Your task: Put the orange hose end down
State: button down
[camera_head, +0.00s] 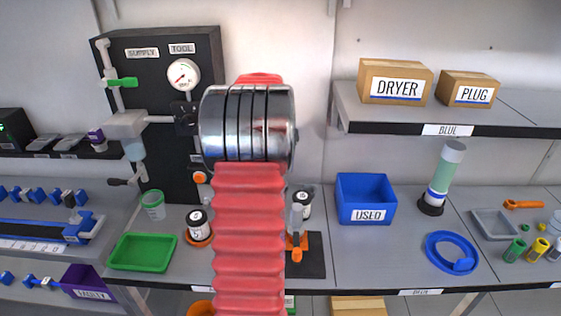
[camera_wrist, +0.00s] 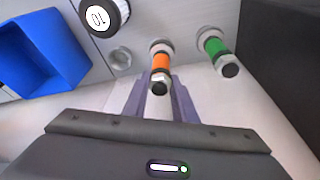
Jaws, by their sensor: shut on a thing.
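The orange hose end (camera_wrist: 160,64) shows in the wrist view, an orange sleeve with a dark, metal-tipped end toward the camera. My gripper (camera_wrist: 160,84) has its two grey-purple fingers shut on it, one on each side. A pale round collar (camera_wrist: 161,46) sits at its far end; I cannot tell whether the hose end rests in it or is held just clear. A similar green hose end (camera_wrist: 216,47) stands beside it, apart from the fingers. In the head view my red arm hides the orange hose end and most of the gripper.
A blue USED bin (camera_head: 366,200) and a jar marked 10 (camera_wrist: 101,16) stand near the gripper. An empty round ring (camera_wrist: 120,58) lies by the jar. A black panel (camera_head: 160,65) with a gauge stands at the left. A green tray (camera_head: 143,252) is at the front left.

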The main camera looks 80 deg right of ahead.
jog(key=shift+f, duration=0.1)
jog(key=c, duration=1.5)
grip_release()
jog(key=shift+o, duration=0.2)
jog(key=v, duration=1.2)
jog(key=shift+r, duration=0.2)
